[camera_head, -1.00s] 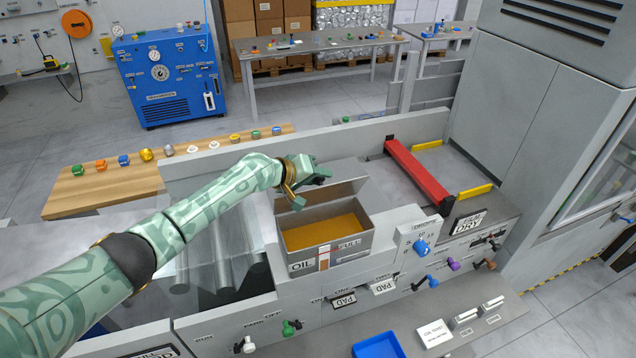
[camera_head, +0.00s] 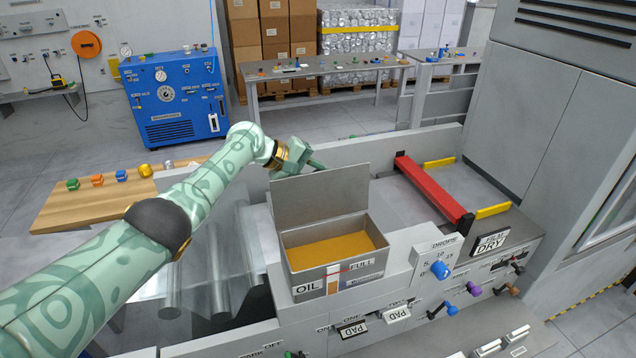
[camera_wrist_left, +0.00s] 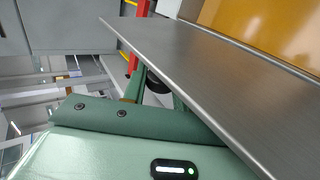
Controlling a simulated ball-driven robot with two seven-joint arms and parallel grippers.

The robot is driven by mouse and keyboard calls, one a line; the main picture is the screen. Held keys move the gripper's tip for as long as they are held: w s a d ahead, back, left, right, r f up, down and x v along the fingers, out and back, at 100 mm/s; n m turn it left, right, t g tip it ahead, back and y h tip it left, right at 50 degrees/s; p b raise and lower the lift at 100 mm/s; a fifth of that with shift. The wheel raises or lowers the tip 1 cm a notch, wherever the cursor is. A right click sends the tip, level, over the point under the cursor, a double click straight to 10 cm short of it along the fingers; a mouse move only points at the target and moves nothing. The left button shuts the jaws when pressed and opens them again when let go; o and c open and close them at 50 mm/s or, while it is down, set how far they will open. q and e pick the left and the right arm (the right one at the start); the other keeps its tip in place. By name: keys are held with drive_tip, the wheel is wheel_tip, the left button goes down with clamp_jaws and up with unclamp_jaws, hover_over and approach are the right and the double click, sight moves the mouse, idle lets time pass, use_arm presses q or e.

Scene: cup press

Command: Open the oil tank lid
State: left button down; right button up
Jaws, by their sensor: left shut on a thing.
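The oil tank (camera_head: 335,285) is a grey box labelled OIL and FULL, with orange-yellow oil (camera_head: 335,250) showing inside. Its grey lid (camera_head: 320,198) stands up at the tank's back edge, so the tank is open. My left gripper (camera_head: 318,166) is at the lid's top edge and is shut on it. In the left wrist view the lid (camera_wrist_left: 225,85) crosses the picture as a slanted plate, hiding part of the fingers (camera_wrist_left: 155,82). The oil (camera_wrist_left: 270,30) shows beyond it. My right gripper is not in view.
A red bar (camera_head: 430,188) and yellow rails lie right of the tank. A blue DROPS knob (camera_head: 440,270) and several levers are on the front panels. A low wall (camera_head: 400,150) runs behind the tank. A wooden board (camera_head: 100,200) with small coloured parts lies at left.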

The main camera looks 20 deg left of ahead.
use_arm(q)
drive_tip(key=shift+w+a+f, duration=0.15)
drive_tip(key=shift+a+f, duration=0.05)
drive_tip(key=shift+f, duration=0.05)
drive_tip(key=c, duration=1.4)
unclamp_jaws()
drive_tip(key=shift+o, duration=1.4)
drive_tip(key=shift+w, duration=0.15)
